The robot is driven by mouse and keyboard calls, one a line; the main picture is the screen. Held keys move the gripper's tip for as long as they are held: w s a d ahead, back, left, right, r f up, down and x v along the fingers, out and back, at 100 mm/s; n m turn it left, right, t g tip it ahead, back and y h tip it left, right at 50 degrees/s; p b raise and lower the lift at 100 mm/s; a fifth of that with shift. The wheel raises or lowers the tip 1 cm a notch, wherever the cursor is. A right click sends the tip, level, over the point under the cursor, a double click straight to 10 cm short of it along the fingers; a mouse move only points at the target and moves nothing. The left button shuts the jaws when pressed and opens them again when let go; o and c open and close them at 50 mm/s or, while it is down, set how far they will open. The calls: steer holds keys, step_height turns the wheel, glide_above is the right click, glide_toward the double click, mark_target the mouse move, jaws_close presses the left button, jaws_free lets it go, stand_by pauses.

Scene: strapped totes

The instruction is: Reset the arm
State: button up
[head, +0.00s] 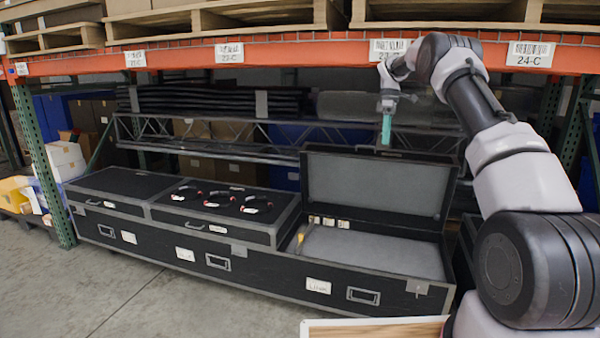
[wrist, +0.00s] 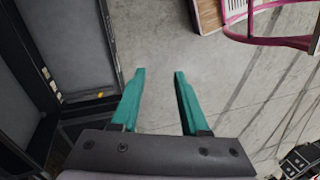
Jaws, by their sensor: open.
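My gripper (head: 387,128) is raised in front of the shelf rack, above the open case. In the wrist view my gripper (wrist: 158,72) shows two teal fingers spread apart with nothing between them. The grey floor lies beyond the fingertips. My arm reaches up from the lower right of the head view and bends at the top, near the orange beam.
A long black case (head: 250,262) stands below, with an open grey-lined lid (head: 375,185) at right. Several cable coils (head: 212,194) lie on its closed lids. An orange beam (head: 300,52) crosses close to my arm. A pink-rimmed object (wrist: 262,41) shows in the wrist view. Floor at left is clear.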

steer(key=s+a+r+m+t, duration=0.2)
steer(key=s+r+m, duration=0.2)
steer(key=s+r, duration=0.6)
steer(key=s+a+r+m+t, duration=0.2)
steer(key=s+r+m, duration=0.1)
steer(key=s+r, duration=0.7)
steer(key=s+f+m+t, duration=0.1)
steer(key=s+m+t, duration=0.1)
steer(key=s, duration=0.6)
steer(key=s+a+f+m+t, duration=0.1)
steer(key=s+m, duration=0.3)
steer(key=s, duration=0.5)
steer(key=s+f+m+t+y, duration=0.1)
steer(key=s+f+m+t, duration=0.1)
steer(key=s, duration=0.7)
steer(key=shift+a+f+m+t, duration=0.2)
steer(key=shift+f+m+t, duration=0.15)
steer(key=shift+m, duration=0.55)
